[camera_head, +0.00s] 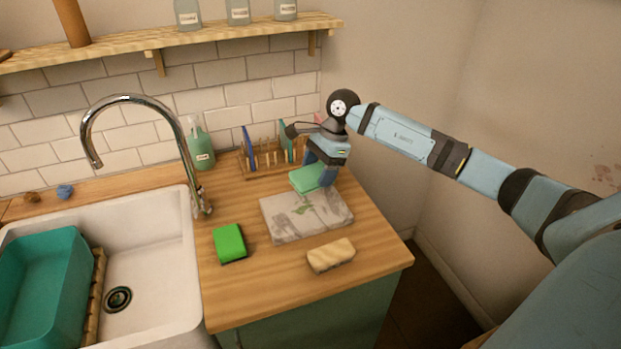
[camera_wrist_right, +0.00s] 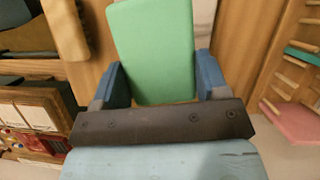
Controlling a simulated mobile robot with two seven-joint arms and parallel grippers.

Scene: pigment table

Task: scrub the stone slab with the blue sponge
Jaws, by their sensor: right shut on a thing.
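The stone slab (camera_head: 285,226) lies flat on the wooden counter, pale grey with darker patches and a greenish stain. My right gripper (camera_head: 318,178) is shut on a mint-green sponge (camera_head: 301,179), which is at the slab's far edge; I cannot tell if it touches. The held sponge (camera_wrist_right: 155,50) sits between the two blue fingers of my right gripper (camera_wrist_right: 162,85) in the wrist view. No plainly blue sponge shows; the held one looks blue-green. A bright green sponge (camera_head: 229,241) with a dark underside lies left of the slab. My left gripper is not in view.
A beige block or brush (camera_head: 331,254) lies in front of the slab. A wooden dish rack (camera_head: 262,163) and a soap bottle (camera_head: 202,152) stand behind. The sink (camera_head: 150,250), with a tall tap (camera_head: 190,160) and teal tub (camera_head: 45,280), is left.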

